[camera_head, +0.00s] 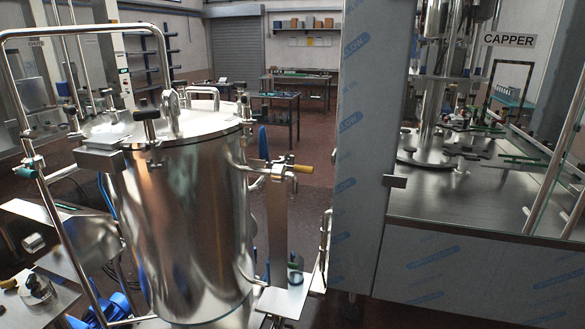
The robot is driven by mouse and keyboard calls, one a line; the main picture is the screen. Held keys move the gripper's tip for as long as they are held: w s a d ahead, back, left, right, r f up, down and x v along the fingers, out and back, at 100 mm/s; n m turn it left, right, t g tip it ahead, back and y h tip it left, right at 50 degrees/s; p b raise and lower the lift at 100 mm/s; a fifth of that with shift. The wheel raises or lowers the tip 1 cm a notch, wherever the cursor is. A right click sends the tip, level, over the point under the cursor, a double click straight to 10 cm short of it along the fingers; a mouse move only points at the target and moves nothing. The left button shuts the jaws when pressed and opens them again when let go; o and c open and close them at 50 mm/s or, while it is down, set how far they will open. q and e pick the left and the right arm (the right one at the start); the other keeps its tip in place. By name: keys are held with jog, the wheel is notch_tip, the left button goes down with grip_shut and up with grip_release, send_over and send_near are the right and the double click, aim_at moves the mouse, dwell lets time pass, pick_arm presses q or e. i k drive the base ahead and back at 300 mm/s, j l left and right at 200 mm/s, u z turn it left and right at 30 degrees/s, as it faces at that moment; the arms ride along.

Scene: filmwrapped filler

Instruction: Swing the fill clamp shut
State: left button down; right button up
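A metal fitting with an orange-yellow handle (300,168) is mounted at the right side of a large steel tank (190,225). It may be the fill clamp, but I cannot be sure. The handle points to the right and lies about level. I cannot tell whether the fitting is open or shut. A flat vertical metal plate (276,225) hangs below it. A small dark and green part (295,268) is by the small metal shelf (284,300) under it. Neither of my grippers shows in the head view.
A tall film-wrapped steel panel (368,130) stands close on the right, beside a machine with a "CAPPER" sign (510,40). Bent pipes (22,105) frame the tank on the left. Benches (275,95) stand behind, with open floor (312,150) before them.

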aim_at(283, 161)
jog(key=i+l, duration=0.35)
jog(key=l, duration=0.15)
jog(key=i+l+u, duration=0.1)
jog(key=i+l, duration=0.25)
jog(key=l, duration=0.15)
